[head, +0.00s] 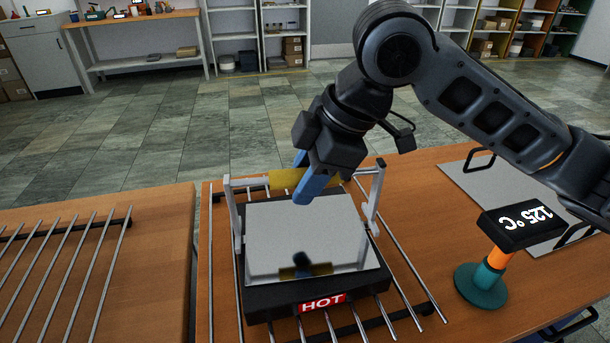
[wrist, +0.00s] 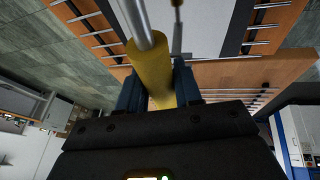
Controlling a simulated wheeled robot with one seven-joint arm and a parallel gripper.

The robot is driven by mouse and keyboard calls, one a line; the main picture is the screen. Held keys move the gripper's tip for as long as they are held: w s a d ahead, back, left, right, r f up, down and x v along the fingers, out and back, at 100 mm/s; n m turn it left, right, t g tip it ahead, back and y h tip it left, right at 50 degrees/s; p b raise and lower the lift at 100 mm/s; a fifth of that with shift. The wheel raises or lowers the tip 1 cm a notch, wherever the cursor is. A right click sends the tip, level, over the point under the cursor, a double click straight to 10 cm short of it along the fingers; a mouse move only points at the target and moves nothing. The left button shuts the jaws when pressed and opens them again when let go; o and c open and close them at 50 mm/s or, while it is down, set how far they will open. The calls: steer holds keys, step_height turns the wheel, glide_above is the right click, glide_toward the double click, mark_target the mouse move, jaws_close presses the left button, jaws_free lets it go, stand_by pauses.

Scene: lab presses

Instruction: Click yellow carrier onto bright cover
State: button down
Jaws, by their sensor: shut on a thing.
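The yellow carrier (head: 282,179) is a yellow sleeve on a metal crossbar between two upright side arms. It stands raised at the far side of the bright cover (head: 300,238), a shiny, mirror-like plate on a dark base. My gripper (head: 306,180) has its blue fingers shut around the yellow sleeve. In the wrist view the yellow sleeve (wrist: 151,62) sits between the fingers, with the metal bar running out of its upper end. The bright cover lies flat, below and nearer than the gripper.
The base has a red HOT label (head: 323,303) and stands on a metal rod rack (head: 405,284). A 125 °C display (head: 517,222) on a teal and orange stand is at the right. Behind it lies a grey plate (head: 492,190) with black handles. Another rack (head: 62,262) is at left.

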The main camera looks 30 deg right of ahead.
steer(key=shift+s+a+f+b, duration=0.15)
steer(key=shift+f+b, duration=0.8)
steer(key=shift+f, duration=0.25)
stand_by(1.6)
steer(key=shift+r, duration=0.2)
steer(key=shift+r+p, duration=1.2)
steer(key=shift+r, duration=0.05)
steer(key=shift+r+p, duration=1.1)
steer(key=shift+r, duration=0.35)
